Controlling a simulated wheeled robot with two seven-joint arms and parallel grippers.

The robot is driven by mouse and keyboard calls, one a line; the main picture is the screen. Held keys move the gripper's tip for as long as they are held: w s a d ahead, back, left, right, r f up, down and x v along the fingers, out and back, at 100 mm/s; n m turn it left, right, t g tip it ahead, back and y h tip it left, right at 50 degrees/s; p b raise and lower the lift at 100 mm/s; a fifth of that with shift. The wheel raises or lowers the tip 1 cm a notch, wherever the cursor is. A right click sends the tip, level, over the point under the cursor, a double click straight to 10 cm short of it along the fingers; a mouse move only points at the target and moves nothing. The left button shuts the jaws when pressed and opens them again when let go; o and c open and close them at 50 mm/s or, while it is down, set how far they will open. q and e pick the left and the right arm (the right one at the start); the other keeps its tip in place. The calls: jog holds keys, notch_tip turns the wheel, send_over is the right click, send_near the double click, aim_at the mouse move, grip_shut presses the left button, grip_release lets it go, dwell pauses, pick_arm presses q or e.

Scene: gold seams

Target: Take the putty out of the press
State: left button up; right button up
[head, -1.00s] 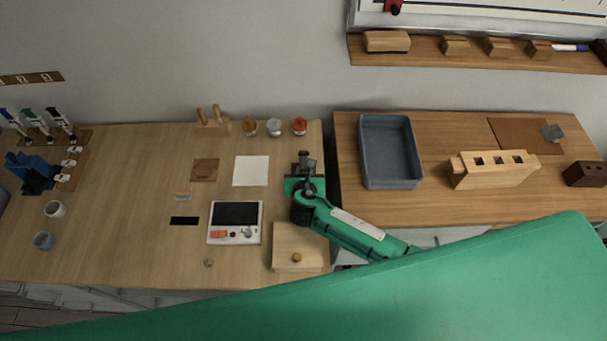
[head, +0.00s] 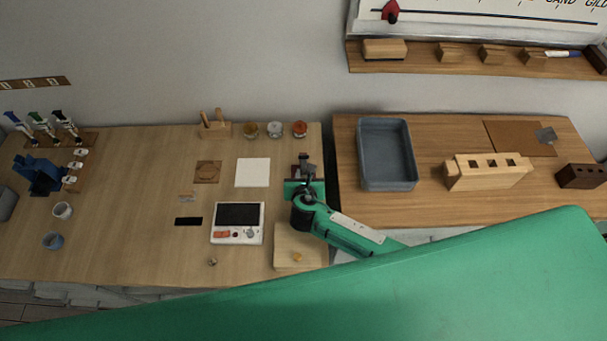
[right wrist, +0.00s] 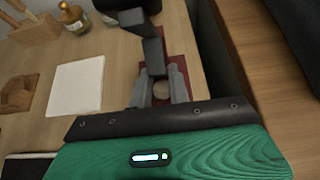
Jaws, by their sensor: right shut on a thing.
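The press (right wrist: 153,52) is a dark grey upright with a black top part, standing on a dark red base (right wrist: 177,62). In the head view the press (head: 303,159) is at the right end of the left table, partly covered by my right gripper (head: 306,174). In the right wrist view the two grey fingers of my right gripper (right wrist: 161,84) reach over the base, close to the upright. Whether the putty touches the base is hard to tell. My left gripper is not in view.
A white sheet (head: 253,172), several jars (head: 274,130) and a white device with a dark screen (head: 237,236) are left of the press. A wooden block (head: 290,262) lies in front. A gap separates this table from the right one with a grey tray (head: 373,178).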

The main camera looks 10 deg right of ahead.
jog(key=shift+p+v, duration=2.8)
jog(key=shift+v, duration=0.65)
